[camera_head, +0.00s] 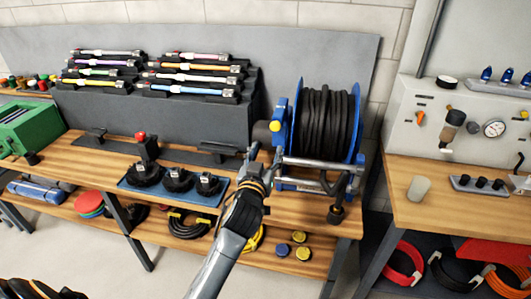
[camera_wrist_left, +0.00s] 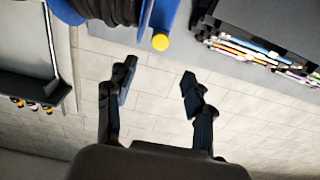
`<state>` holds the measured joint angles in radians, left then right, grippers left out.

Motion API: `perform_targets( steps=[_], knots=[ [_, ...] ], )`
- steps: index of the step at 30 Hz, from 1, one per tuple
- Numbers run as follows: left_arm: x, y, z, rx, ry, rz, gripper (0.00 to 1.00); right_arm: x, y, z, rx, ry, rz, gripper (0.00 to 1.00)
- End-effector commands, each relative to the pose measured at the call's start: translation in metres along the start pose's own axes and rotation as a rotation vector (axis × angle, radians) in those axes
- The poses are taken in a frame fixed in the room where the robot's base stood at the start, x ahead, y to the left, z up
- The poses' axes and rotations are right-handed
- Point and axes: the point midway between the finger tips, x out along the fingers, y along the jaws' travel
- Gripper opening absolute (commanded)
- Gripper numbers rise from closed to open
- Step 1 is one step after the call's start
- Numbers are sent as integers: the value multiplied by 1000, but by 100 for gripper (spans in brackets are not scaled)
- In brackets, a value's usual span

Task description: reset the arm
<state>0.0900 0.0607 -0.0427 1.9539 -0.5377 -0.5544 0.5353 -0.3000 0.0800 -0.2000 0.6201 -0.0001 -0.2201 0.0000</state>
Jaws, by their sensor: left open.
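My left arm reaches up through the middle of the head view, and its gripper (camera_head: 262,160) is in front of the bench, just left of the blue hose reel (camera_head: 355,125). In the left wrist view the gripper (camera_wrist_left: 157,78) has its two fingers apart with nothing between them. Beyond the fingers there is pale brick wall. The reel's blue frame and yellow knob (camera_wrist_left: 160,42) show just past the fingertips. Whether the gripper touches the reel cannot be told. My right gripper is not in view.
A side bench (camera_head: 450,205) with a gauge panel (camera_head: 410,100) is on the right.

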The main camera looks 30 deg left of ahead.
Motion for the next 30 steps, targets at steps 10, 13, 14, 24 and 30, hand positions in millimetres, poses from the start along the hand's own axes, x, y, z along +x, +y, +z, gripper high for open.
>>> perform_targets(
  steps=[10,13,14,24,30],
  knots=[
    [1,1,5,3,-9,3,53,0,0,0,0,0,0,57],
    [2,5,33,20,-59,17,53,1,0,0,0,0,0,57],
    [2,7,47,27,-83,24,53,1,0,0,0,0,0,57],
    [-52,24,289,156,-499,152,53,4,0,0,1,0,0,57],
    [-134,17,420,214,-743,221,53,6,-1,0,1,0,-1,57]
  ],
)
